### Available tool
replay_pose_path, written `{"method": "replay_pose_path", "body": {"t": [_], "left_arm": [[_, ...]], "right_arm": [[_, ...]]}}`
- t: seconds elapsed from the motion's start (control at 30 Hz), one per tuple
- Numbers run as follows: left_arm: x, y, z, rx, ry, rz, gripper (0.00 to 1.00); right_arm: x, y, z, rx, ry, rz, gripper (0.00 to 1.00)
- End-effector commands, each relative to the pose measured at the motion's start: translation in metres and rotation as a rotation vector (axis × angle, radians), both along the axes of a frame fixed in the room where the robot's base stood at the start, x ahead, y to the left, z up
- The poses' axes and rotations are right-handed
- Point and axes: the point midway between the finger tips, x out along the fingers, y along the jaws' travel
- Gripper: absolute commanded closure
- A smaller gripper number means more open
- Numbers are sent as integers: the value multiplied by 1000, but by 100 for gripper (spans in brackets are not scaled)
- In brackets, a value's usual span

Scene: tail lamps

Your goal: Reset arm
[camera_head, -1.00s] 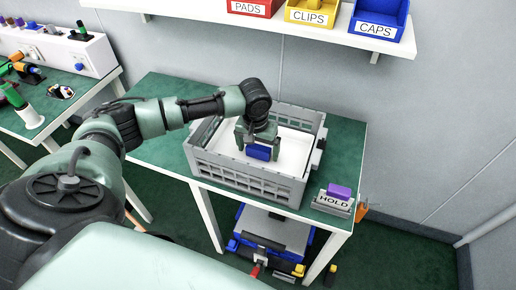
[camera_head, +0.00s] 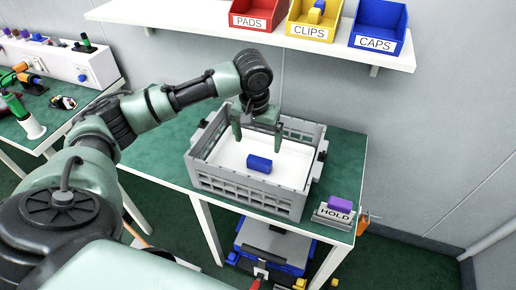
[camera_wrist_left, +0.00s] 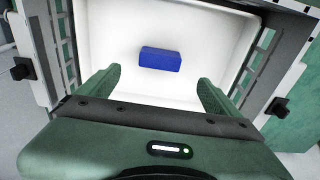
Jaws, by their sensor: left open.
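My left gripper (camera_head: 257,138) is open and empty above the grey crate (camera_head: 240,190). Its two green fingers are spread apart, and they also show in the left wrist view (camera_wrist_left: 158,92). A blue block (camera_head: 259,163) lies on the white floor of the crate, below and apart from the fingers. The block also shows in the left wrist view (camera_wrist_left: 160,59), beyond the fingertips. My right gripper is not in view.
The crate stands on a green-topped table (camera_head: 155,155). A HOLD holder (camera_head: 334,216) with a purple block (camera_head: 340,203) stands at its right. A shelf (camera_head: 250,37) with red, yellow and blue bins hangs behind. Another bench (camera_head: 60,115) with parts is at left.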

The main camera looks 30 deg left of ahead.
Motion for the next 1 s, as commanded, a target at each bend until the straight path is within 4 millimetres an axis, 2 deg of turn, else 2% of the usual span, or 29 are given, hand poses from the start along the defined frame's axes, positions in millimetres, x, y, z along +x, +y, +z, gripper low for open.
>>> {"method": "replay_pose_path", "body": {"t": [0.17,0.67,0.77,1.0], "left_arm": [[-2,0,8,1,2,0,6],[-1,0,9,1,1,0,6],[-1,0,21,0,1,0,6],[-1,0,65,0,1,0,6]], "right_arm": [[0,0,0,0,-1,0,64],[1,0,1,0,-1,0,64],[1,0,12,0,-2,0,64],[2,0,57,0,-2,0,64]]}}
